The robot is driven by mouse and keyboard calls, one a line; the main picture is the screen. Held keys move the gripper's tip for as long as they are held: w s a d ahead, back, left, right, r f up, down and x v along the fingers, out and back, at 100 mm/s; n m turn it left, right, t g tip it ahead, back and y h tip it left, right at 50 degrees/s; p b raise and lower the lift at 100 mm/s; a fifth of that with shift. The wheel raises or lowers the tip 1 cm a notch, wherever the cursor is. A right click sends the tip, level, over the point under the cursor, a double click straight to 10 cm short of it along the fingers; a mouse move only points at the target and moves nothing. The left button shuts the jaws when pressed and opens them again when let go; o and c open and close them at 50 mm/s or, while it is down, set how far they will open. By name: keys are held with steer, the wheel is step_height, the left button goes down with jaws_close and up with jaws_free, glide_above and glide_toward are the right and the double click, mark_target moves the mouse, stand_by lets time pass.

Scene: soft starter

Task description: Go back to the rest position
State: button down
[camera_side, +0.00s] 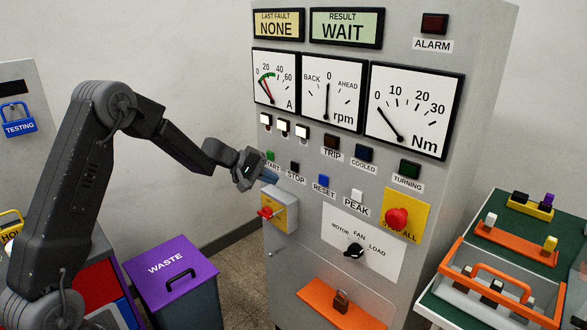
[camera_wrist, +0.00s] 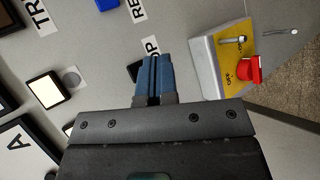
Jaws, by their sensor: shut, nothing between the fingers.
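My gripper (camera_side: 269,178) is shut and empty, held close in front of the control panel (camera_side: 320,185), just below the START and STOP buttons. In the wrist view its blue fingers (camera_wrist: 152,75) lie together near the black STOP button (camera_wrist: 134,70), partly covering its label. I cannot tell whether the fingertips touch the panel. The green START button (camera_side: 270,156) shows just above the gripper in the side view. My arm reaches in from the left.
A yellow switch box with a red handle (camera_side: 266,212) juts out just below my gripper. A red STOP ALL knob (camera_side: 397,218) sticks out at the right. A purple-lidded WASTE bin (camera_side: 168,262) stands lower left.

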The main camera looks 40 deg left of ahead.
steer(key=s+d+r+m+g, duration=0.4)
steer(key=s+d+r+m, duration=0.3)
steer(key=s+d+r, duration=0.65)
steer(key=s+d+f+m+y, duration=0.1)
steer(key=s+m+y, duration=0.1)
steer(key=s, duration=0.8)
steer(key=s+d+f+m+y, duration=0.1)
steer(key=s+d+m+y, duration=0.1)
steer(key=s, duration=0.9)
steer(key=shift+f+m+y, duration=0.2)
steer(key=shift+m+y, duration=0.6)
steer(key=shift+y, duration=0.4)
steer(key=c, duration=1.9)
jaws_free()
steer(key=shift+d, duration=0.1)
